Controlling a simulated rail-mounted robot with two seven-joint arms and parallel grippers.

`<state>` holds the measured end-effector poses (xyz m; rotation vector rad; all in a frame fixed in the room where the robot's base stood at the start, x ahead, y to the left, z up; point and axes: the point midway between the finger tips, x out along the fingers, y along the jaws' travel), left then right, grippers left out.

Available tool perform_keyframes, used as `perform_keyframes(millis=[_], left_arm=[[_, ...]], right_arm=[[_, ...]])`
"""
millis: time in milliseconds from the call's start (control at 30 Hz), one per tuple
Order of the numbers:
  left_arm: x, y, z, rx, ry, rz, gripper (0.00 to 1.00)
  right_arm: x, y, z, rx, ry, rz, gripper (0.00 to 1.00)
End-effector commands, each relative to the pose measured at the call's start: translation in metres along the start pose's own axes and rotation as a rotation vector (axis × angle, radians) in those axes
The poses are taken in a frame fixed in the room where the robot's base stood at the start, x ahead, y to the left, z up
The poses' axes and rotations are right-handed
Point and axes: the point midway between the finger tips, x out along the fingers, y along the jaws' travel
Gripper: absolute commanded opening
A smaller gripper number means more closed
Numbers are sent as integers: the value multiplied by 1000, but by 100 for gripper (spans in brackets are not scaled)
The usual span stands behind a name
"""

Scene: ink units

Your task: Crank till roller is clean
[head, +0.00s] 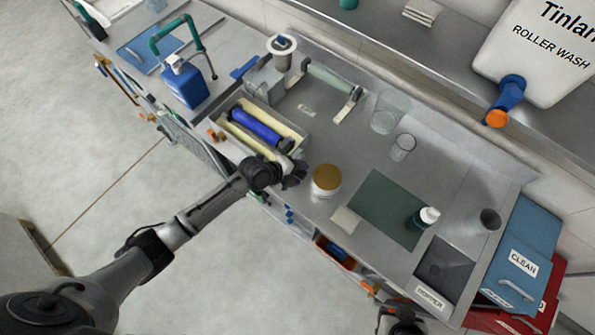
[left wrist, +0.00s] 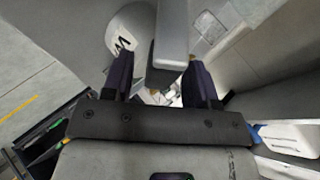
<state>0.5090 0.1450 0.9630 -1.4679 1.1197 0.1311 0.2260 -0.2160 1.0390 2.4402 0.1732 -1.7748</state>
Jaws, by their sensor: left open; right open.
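A blue roller (head: 257,127) lies in a cream tray (head: 236,142) on the bench. Its surface shows blue along its length. My left gripper (head: 293,177) is at the tray's near right end, by the roller's end; it hides the crank there. In the left wrist view its two dark fingers (left wrist: 159,78) are apart, with a grey bar (left wrist: 171,35) and a dark block below it between or just beyond them. I cannot tell whether they touch. My right gripper (head: 402,327) shows only partly at the bottom edge, away from the tray.
A gold-lidded jar (head: 326,178) stands close right of my left gripper. A pale roller (head: 331,81) on a stand is behind the tray. A blue jug (head: 184,85) stands left. A roller wash container (head: 535,55) with a tap is at upper right. A green mat (head: 377,205) lies right.

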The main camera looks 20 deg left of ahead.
Motion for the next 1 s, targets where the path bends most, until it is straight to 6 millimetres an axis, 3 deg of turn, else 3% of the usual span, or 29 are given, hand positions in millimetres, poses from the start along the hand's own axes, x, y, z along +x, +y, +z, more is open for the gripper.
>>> perform_keyframes(millis=[67, 600, 1000], left_arm=[[0, 0, 0, 0, 0, 0, 52], [0, 0, 0, 0, 0, 0, 1], [-4, -3, 3, -14, -6, 22, 0]], right_arm=[[0, 0, 0, 0, 0, 0, 43], [0, 2, 1, -9, -1, 6, 43], [-4, 3, -1, -9, -2, 7, 43]])
